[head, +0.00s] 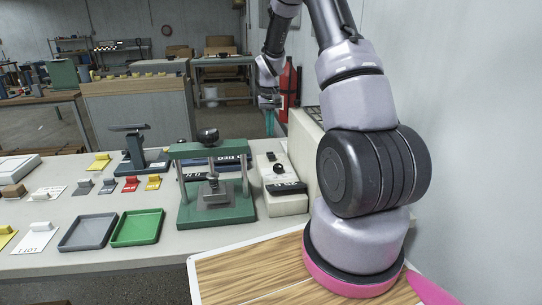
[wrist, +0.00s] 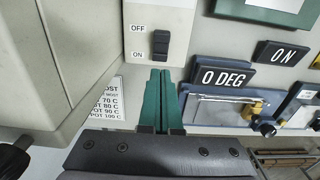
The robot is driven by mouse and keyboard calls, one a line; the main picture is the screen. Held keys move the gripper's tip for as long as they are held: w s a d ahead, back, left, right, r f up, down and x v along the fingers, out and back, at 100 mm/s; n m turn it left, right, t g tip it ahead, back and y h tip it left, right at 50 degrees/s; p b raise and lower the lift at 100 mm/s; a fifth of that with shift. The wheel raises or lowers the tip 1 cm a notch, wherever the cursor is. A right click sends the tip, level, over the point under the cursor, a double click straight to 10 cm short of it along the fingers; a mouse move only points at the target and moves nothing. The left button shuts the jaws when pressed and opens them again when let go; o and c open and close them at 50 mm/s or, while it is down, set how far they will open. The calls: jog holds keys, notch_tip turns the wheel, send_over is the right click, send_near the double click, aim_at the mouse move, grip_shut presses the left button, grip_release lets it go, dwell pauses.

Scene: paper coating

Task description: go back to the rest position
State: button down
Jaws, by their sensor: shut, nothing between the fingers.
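My gripper (head: 270,124) hangs at the back right of the bench in the head view, with its teal fingers pointing down. In the wrist view the two green fingers (wrist: 159,98) lie side by side, shut with nothing between them. They overlap a pale panel with an OFF/ON rocker switch (wrist: 161,44). Whether they touch the panel cannot be told. My arm rises at the right from a pink-ringed base on a wood-grain board (head: 245,275).
A green press (head: 188,215) and a cream box (head: 286,202) stand near my arm. Grey (head: 88,232) and green (head: 137,228) trays lie left. A red extinguisher (head: 289,85) and wall are behind. The wrist view shows a 0 DEG label (wrist: 223,77) and a large pale housing (wrist: 60,60).

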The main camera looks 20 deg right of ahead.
jog(key=s+a+r+t, duration=0.2)
jog(key=s+r, duration=0.3)
jog(key=r, duration=0.5)
jog(key=s+a+r+t, duration=0.1)
jog(key=s+a+r, duration=0.3)
jog(key=r, duration=0.6)
jog(key=s+a+r+m+t+y, duration=0.1)
jog(key=s+r, duration=0.3)
jog(key=s, duration=0.7)
jog(key=s+a+r+t+y, duration=0.1)
jog(key=s+a+r+t, duration=0.2)
jog(key=s, duration=0.8)
notch_tip(320, 180, up, 2)
jog(key=shift+s+r+m, duration=0.2)
jog(key=shift+s+m, duration=0.1)
jog(key=shift+m, duration=0.1)
